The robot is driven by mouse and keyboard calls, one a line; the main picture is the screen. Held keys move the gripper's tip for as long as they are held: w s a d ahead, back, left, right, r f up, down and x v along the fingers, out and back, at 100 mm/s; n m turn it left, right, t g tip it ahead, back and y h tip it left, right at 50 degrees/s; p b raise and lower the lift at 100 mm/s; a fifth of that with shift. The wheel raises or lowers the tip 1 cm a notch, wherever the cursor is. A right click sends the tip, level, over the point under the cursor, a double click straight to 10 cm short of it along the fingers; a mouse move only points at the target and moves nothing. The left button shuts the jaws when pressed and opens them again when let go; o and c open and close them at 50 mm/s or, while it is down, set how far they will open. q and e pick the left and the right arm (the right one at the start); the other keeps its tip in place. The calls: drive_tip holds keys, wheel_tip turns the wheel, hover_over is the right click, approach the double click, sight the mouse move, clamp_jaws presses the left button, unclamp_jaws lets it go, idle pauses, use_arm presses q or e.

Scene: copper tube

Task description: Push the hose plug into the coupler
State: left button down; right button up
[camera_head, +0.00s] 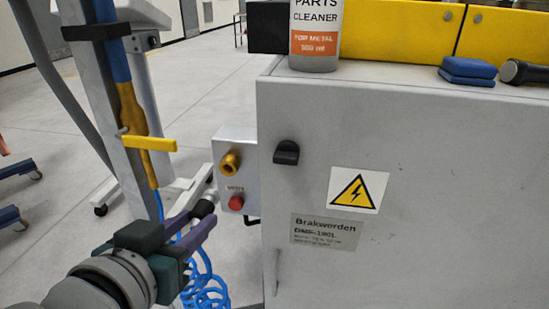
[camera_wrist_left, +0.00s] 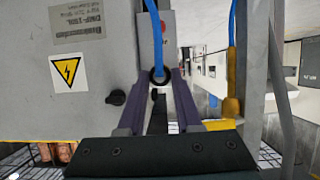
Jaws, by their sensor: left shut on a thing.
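My left gripper (camera_head: 205,215) comes in from the lower left with purple fingers. It is shut on the hose plug, whose dark end (camera_head: 203,208) shows at the fingertips in the head view. In the left wrist view the plug (camera_wrist_left: 158,75) is a black ring between the fingertips (camera_wrist_left: 161,82), with the blue hose (camera_wrist_left: 153,22) running from it. The brass-coloured coupler (camera_head: 230,162) sits on the front of a small grey box (camera_head: 252,160). The plug is below and left of the coupler in the head view, apart from it. The coupler is not clearly visible in the wrist view.
A red button (camera_head: 236,203) is below the coupler. A large grey cabinet (camera_head: 420,160) with a black knob (camera_head: 286,152) stands to the right. Coiled blue hose (camera_head: 205,288) hangs beneath my gripper. A grey post (camera_head: 120,110) with a yellow handle (camera_head: 148,143) stands left.

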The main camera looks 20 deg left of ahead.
sight(209, 192)
use_arm(q)
drive_tip(key=shift+w, duration=0.1)
drive_tip(key=shift+w+a, duration=0.2)
drive_tip(key=shift+w, duration=0.65)
drive_tip(key=shift+w+a, duration=0.25)
drive_tip(key=shift+w, duration=0.6)
drive_tip(key=shift+w+a, duration=0.2)
drive_tip(key=shift+w, duration=0.65)
drive_tip(key=shift+p, duration=0.45)
drive_tip(key=shift+w+a, duration=0.2)
drive_tip(key=shift+w, duration=0.5)
drive_tip(key=c, duration=0.5)
unclamp_jaws()
